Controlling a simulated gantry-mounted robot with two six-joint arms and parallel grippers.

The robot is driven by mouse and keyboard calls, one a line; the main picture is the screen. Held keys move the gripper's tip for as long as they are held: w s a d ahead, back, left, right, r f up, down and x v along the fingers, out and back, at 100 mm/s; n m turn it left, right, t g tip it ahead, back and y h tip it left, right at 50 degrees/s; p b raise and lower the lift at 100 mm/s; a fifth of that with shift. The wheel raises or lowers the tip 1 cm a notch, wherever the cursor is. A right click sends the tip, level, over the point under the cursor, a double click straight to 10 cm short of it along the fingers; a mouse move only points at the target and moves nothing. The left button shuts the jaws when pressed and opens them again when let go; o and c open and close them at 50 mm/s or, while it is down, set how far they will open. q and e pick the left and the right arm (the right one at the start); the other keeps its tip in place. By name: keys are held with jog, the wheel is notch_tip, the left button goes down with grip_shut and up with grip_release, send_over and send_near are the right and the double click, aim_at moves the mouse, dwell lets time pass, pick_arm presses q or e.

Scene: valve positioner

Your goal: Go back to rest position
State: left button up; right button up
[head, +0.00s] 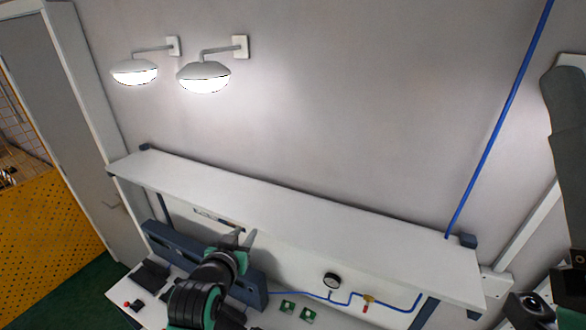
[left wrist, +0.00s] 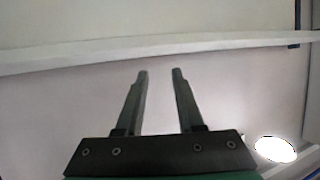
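My left gripper (head: 243,238) is in front of the shelf's front edge, above the workbench in the head view. In the left wrist view my left gripper (left wrist: 161,73) shows two parted fingers with nothing between them; it is open and empty. My left arm comes up from the bottom of the head view and hides part of the bench. Dark parts at the right edge of the head view look like my right arm; its gripper fingers do not show.
A long white shelf (head: 290,207) spans the bench. Below it are a pressure gauge (head: 332,281), a blue pipe (head: 388,306) and two small green boards (head: 308,315). Two wall lamps (head: 204,78) hang at upper left. A yellow perforated panel (head: 45,245) stands left.

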pick_arm(q)
jog(key=s+a+r+t, duration=0.2)
jog(key=r, duration=0.6)
jog(key=s+a+r+t, duration=0.1)
jog(key=r+t, duration=0.2)
jog(key=r, duration=0.5)
jog(key=s+a+r+n+t, duration=0.1)
jog(key=s+a+r+t, duration=0.2)
jog(key=s+r+t, duration=0.6)
jog(key=s+r, duration=1.4)
jog(key=s, duration=0.1)
jog(key=shift+a, duration=0.1)
notch_tip(320, 180, down, 36)
jog(key=b, duration=3.6)
jog(key=shift+f, duration=0.15)
